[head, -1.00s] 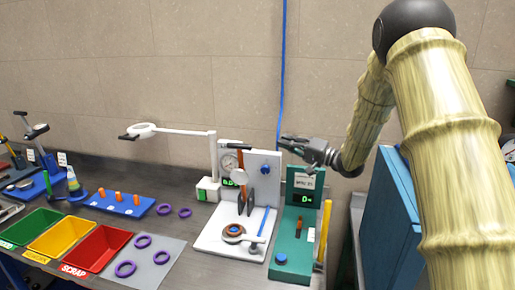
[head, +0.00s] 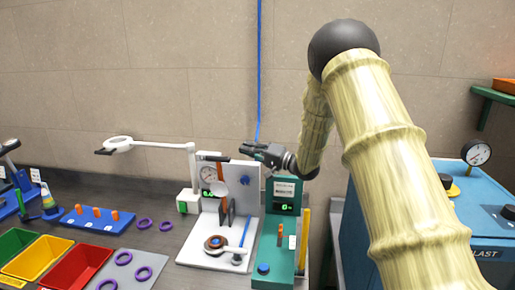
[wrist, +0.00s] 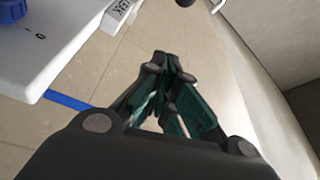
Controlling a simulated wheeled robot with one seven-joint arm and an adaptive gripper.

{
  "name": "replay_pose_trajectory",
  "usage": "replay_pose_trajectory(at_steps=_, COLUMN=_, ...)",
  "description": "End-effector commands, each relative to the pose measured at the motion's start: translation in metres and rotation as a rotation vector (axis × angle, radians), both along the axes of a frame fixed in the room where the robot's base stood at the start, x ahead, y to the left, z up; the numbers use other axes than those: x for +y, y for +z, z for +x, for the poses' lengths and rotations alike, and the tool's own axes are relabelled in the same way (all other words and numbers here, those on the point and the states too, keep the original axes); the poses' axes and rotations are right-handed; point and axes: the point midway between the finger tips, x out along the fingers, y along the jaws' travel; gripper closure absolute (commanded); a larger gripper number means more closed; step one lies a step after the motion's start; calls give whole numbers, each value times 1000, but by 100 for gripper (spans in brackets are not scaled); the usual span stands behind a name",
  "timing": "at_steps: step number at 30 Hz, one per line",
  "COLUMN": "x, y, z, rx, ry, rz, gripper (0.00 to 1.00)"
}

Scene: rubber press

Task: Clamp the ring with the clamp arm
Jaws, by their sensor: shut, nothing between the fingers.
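My gripper (head: 247,149) is above and in front of the fixture's upright panel, well above the ring, pointing left. In the wrist view my gripper (wrist: 172,62) is shut and empty. Ring and clamp arm are outside the wrist view.
A green station (head: 278,240) with a display stands right of the fixture. A lamp (head: 150,146) is behind left. Purple rings (head: 124,258) and coloured bins (head: 78,270) are at left. A white panel (wrist: 50,30) with a blue knob is close in the wrist view.

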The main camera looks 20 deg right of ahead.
Motion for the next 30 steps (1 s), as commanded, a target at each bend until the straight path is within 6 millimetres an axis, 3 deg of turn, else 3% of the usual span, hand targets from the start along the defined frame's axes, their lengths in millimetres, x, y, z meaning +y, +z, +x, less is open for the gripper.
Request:
replay_pose_trajectory(at_steps=7, x=19, y=6, z=24, rx=1, ry=2, rz=-1, gripper=100)
replay_pose_trajectory(at_steps=18, x=35, y=-7, z=-3, rx=3, ry=0, rz=0, gripper=100)
replay_pose_trajectory(at_steps=30, x=38, y=-11, z=-8, rx=0, ry=0, rz=0, gripper=100)
